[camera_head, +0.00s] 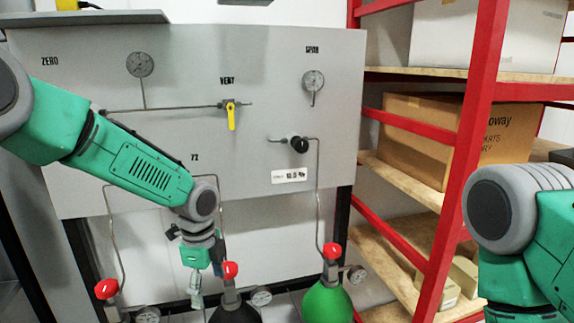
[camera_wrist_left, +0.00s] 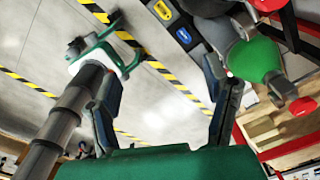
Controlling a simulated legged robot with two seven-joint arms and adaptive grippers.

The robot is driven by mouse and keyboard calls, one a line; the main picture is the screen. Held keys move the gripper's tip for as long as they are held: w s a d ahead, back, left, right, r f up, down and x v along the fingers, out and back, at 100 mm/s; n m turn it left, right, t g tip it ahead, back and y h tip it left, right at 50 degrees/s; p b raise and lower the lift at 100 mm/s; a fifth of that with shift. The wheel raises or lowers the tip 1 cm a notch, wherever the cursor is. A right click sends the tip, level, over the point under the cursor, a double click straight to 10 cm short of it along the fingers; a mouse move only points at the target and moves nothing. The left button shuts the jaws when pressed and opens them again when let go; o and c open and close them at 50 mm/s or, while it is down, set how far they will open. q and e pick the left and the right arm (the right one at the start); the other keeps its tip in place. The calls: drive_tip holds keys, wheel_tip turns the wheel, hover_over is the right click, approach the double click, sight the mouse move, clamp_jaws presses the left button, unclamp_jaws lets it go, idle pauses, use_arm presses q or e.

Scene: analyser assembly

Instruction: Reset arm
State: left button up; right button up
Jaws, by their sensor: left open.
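My left arm comes in from the left in front of a grey panel (camera_head: 80,150). Its gripper (camera_head: 197,290) points down below the panel's lower edge, beside a red valve knob (camera_head: 230,270) on a dark cylinder (camera_head: 235,312). In the left wrist view the gripper (camera_wrist_left: 165,110) has its two fingers spread apart with nothing between them. My right arm (camera_head: 505,220) shows at the right edge; its gripper is out of view.
The panel carries gauges (camera_head: 140,64), a yellow valve handle (camera_head: 231,116) and a black knob (camera_head: 299,144). A green cylinder (camera_head: 327,302) with a red knob (camera_head: 332,250) stands to the right. A red-framed shelf (camera_head: 466,130) holds boxes (camera_head: 430,140).

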use_arm(q)
drive_tip(key=s+f+n+h+b, duration=0.1)
drive_tip(key=s+f+n+b, duration=0.2)
drive_tip(key=s+f, duration=0.45)
drive_tip(key=s+a+f+n+b, duration=0.1)
drive_tip(key=s+f+n+b, duration=0.2)
drive_tip(key=f, duration=0.7)
drive_tip(key=s+f+n+h+b, duration=0.1)
drive_tip(key=s+f+n+b, duration=0.15)
drive_tip(key=s+f, duration=0.5)
drive_tip(key=s+a+f+n+b, duration=0.1)
drive_tip(key=s+a+f+n, duration=0.2)
drive_tip(key=s+n, duration=0.1)
drive_tip(key=s+a+f+n+y+b, duration=0.1)
drive_tip(key=s+a+f+n+b, duration=0.1)
drive_tip(key=s, duration=0.5)
drive_tip(key=s+a+f+n+y+b, duration=0.1)
drive_tip(key=s+a+f+n+b, duration=0.1)
drive_tip(key=s+a+f+n, duration=0.2)
drive_tip(key=shift+s+a+f+n+t, duration=0.2)
drive_tip(key=shift+s+a+n+t, duration=0.1)
drive_tip(key=shift+s+a+n, duration=0.6)
use_arm(e)
wheel_tip(320, 180, down, 14)
drive_tip(key=shift+w, duration=0.3)
use_arm(q)
drive_tip(key=shift+d, duration=0.2)
use_arm(e)
drive_tip(key=shift+f, duration=0.1)
